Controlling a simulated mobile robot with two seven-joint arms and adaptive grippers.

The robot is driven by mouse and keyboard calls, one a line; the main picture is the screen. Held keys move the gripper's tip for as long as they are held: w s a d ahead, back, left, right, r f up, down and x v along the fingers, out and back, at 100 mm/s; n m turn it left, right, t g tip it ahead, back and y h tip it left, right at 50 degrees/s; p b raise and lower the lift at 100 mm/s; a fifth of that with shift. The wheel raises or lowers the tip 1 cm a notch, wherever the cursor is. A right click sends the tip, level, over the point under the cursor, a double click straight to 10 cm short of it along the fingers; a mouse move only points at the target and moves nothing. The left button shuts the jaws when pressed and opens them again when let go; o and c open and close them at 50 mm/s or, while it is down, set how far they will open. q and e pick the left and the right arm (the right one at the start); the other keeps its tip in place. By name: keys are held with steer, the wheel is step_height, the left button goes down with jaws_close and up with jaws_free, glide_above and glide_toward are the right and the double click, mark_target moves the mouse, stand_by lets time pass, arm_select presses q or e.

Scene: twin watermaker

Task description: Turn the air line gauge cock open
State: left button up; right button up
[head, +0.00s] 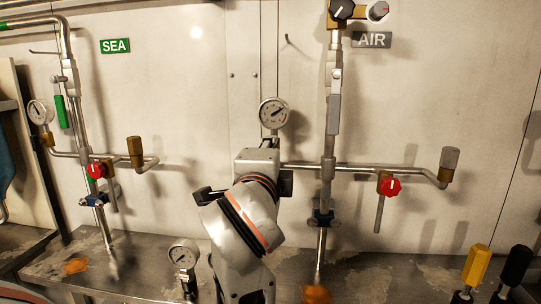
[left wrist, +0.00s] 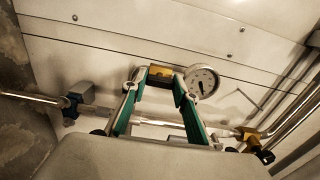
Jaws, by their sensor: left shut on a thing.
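The air line gauge (head: 273,113) stands above the left end of the horizontal pipe, below and left of the AIR sign (head: 371,40). It also shows in the left wrist view (left wrist: 203,81), just right of my fingertips. My left gripper (left wrist: 157,84) reaches to the pipe below this gauge. Its green-edged fingers stand on either side of a brass-coloured part of the gauge cock (left wrist: 160,72) and are shut on it. In the head view my own wrist and hand hide the cock and the fingertips, so I cannot tell the handle's angle. My right gripper is not in view.
A red-knobbed valve (head: 389,186) and a brass fitting (head: 449,160) sit right on the air line. The SEA line (head: 75,110) with its own gauge (head: 40,112) stands at left. A low gauge (head: 184,254) stands left of my arm. Yellow (head: 477,264) and black (head: 514,266) handles stand at lower right.

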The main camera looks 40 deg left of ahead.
arm_select(q)
steer(key=o, duration=1.1)
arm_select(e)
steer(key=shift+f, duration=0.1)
